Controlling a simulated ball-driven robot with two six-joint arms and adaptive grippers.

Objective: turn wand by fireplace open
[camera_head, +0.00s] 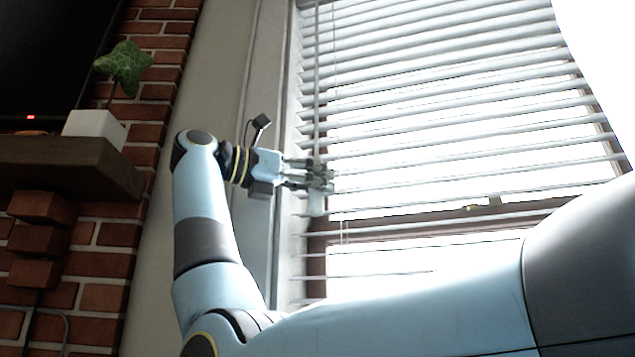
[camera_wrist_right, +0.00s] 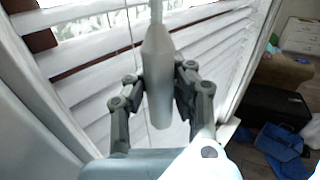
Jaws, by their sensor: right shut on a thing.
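The wand (camera_head: 317,90) is a thin pale rod hanging along the left side of the white window blind (camera_head: 440,110). In the right wrist view its thicker grey handle (camera_wrist_right: 157,90) hangs between the fingers, with the thin rod above it. My right gripper (camera_head: 322,178) is shut on the wand handle; it also shows in the right wrist view (camera_wrist_right: 158,78), a finger on each side. The blind's slats are tilted with bright gaps between them. My left gripper is out of view.
A brick fireplace wall (camera_head: 118,235) with a wooden mantel (camera_head: 70,165) stands at the left. A white pot (camera_head: 94,127) with a leafy plant (camera_head: 124,67) sits on the mantel. In the wrist view a blue bag (camera_wrist_right: 282,148) lies on the floor. The window frame (camera_head: 290,150) is close beside my gripper.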

